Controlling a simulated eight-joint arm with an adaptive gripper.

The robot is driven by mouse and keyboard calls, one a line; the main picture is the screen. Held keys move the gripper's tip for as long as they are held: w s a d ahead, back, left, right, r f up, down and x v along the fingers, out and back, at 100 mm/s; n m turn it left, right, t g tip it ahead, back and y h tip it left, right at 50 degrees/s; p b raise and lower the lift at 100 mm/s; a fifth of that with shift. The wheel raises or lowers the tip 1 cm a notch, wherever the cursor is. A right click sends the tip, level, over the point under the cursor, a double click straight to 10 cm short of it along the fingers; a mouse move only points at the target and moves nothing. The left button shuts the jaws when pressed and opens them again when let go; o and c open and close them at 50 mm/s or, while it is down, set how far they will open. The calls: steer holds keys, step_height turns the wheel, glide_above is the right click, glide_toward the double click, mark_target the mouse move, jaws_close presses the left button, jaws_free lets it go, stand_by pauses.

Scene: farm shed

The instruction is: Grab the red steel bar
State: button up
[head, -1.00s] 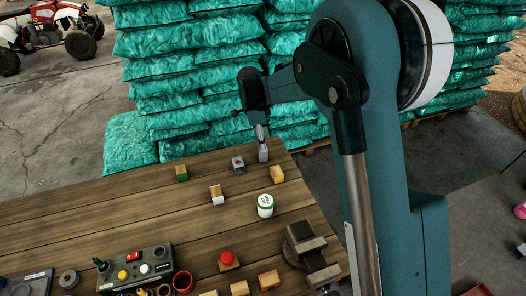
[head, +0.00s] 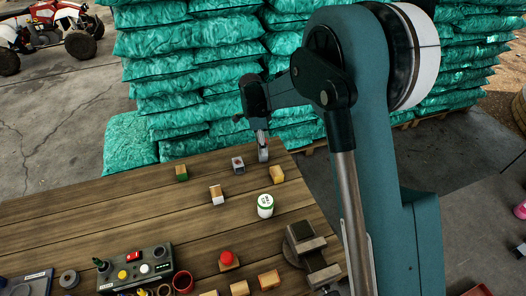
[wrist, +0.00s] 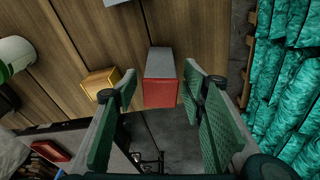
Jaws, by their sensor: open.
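The red steel bar (wrist: 160,91), a block with a red face and grey side, stands near the table's far corner in the wrist view. In the head view its grey side (head: 263,155) shows right under my gripper (head: 261,139); the red face is hidden there. In the wrist view my gripper (wrist: 160,79) is open, with one green-padded finger on either side of the bar and a gap visible on both sides. I see no contact; how deep the bar lies between the fingertips is hard to tell.
A wooden block (head: 277,174) sits close beside the bar, and a grey block with a red mark (head: 238,165) stands to its left. A white-green jar (head: 265,206) and a vise (head: 304,245) are nearer. Stacked teal sacks (head: 200,80) rise behind the table.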

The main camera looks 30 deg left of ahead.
steer(key=shift+f, duration=0.1)
steer(key=shift+w+d+f, duration=0.15)
steer(key=shift+f, duration=1.1)
steer(key=shift+w+d+f, duration=0.1)
steer(key=shift+d+f, duration=0.05)
steer(key=shift+f, duration=1.05)
steer(key=shift+c, duration=0.5)
steer(key=c, duration=1)
